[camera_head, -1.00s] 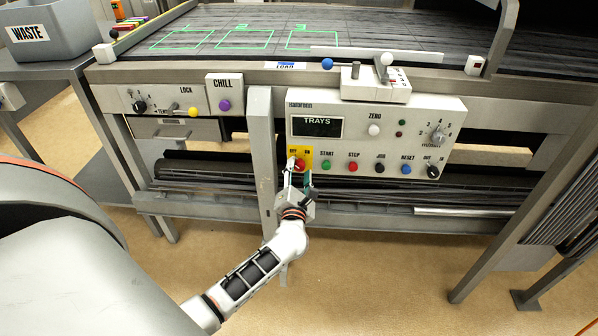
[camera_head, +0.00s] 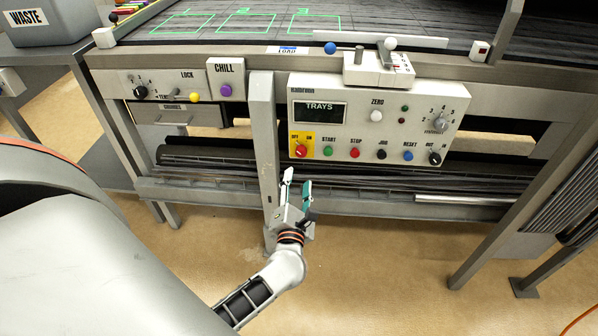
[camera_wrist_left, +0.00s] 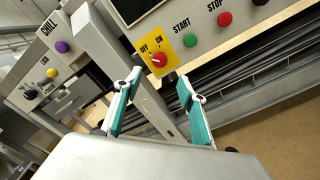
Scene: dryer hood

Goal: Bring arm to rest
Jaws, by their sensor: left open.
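My left gripper (camera_head: 296,186) is open and empty, below the control panel (camera_head: 330,88) and in front of the machine's lower frame. In the left wrist view its two teal-lined fingers (camera_wrist_left: 158,92) stand apart with nothing between them. The red OFF/ON knob (camera_head: 301,151) on its yellow plate is above the fingertips and apart from them. The knob also shows in the left wrist view (camera_wrist_left: 159,60), beyond the fingers. My right gripper is not in view.
A grey post (camera_head: 263,140) stands close to the left gripper. A metal rail (camera_head: 380,208) runs across behind it. Left are the CHILL button (camera_head: 225,90) and a WASTE bin (camera_head: 45,22). The floor (camera_head: 380,270) at front is clear.

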